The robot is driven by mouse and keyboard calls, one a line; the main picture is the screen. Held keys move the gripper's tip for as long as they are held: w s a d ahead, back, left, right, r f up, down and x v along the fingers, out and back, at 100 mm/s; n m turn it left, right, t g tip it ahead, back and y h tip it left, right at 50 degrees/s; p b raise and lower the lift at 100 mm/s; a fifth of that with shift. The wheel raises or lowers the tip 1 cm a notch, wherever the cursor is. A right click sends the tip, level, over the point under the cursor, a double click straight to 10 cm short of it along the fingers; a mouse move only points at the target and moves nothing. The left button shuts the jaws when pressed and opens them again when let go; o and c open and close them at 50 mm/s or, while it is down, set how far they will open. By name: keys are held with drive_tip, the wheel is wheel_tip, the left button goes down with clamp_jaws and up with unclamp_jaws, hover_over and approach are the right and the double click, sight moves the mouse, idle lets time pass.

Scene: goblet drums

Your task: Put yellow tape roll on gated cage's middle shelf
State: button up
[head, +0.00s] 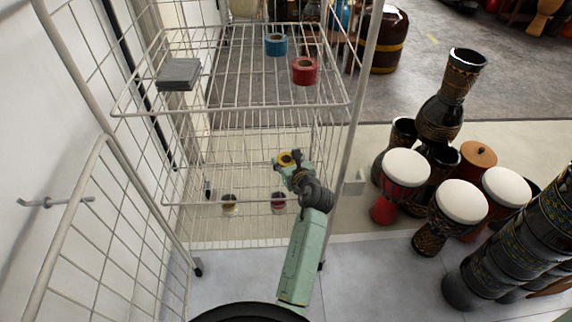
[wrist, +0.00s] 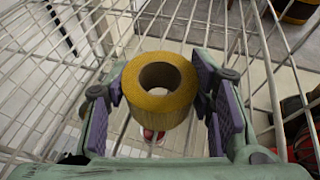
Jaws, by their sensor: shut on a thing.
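The yellow tape roll (head: 285,159) is held by my gripper (head: 291,161) inside the wire cage (head: 232,103). In the wrist view the roll (wrist: 160,88) sits upright between the purple finger pads, its hole facing the camera. My gripper is shut on it. In the head view it appears below the cage's upper shelf (head: 230,107) and over the middle shelf (head: 185,204). I cannot tell whether the roll touches the shelf wires.
A blue tape roll (head: 276,45), a red tape roll (head: 305,71) and a grey stack (head: 179,74) lie on the upper shelf. Two small rolls (head: 229,202) (head: 278,201) show low in the cage. A cage post (head: 352,125) stands right of my gripper. Goblet drums (head: 405,172) stand at right.

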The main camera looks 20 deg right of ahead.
drive_tip(key=shift+f, duration=0.1)
drive_tip(key=o, duration=1.2)
drive_tip(key=shift+c, duration=0.2)
drive_tip(key=shift+s+r, duration=0.2)
drive_tip(key=b+v, duration=0.1)
drive_tip(key=v, duration=1)
drive_tip(key=shift+s+r, duration=0.2)
